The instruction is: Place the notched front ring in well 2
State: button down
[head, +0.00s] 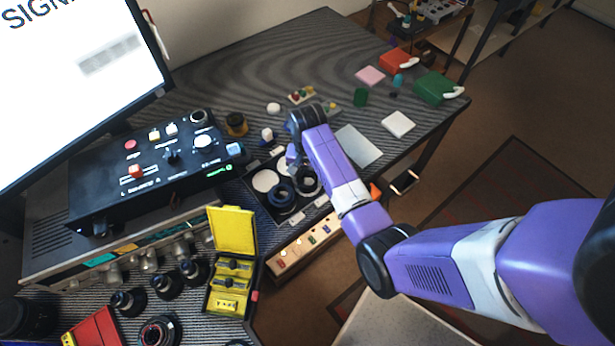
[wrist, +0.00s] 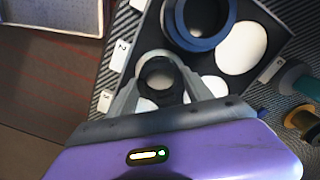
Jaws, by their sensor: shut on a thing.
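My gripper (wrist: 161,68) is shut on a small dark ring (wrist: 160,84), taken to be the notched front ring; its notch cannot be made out. The ring is over the dark tray (wrist: 228,83), near the label marked 2 (wrist: 122,50). White round well floors show beside it. I cannot tell whether the ring touches the tray or hangs just above. In the head view my arm reaches down to the tray from the right, and a dark ring (head: 306,184) shows below the wrist.
A larger blue-edged ring (wrist: 196,22) sits in a neighbouring part of the tray. A black control box (head: 150,170) stands left of the tray, and an open yellow case (head: 233,230) stands in front. Small parts and a grey plate (head: 357,146) lie behind and right.

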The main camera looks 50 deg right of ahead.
jog(key=shift+c, duration=2.1)
grip_release()
notch_tip(320, 180, up, 12)
jog(key=shift+r, duration=0.15)
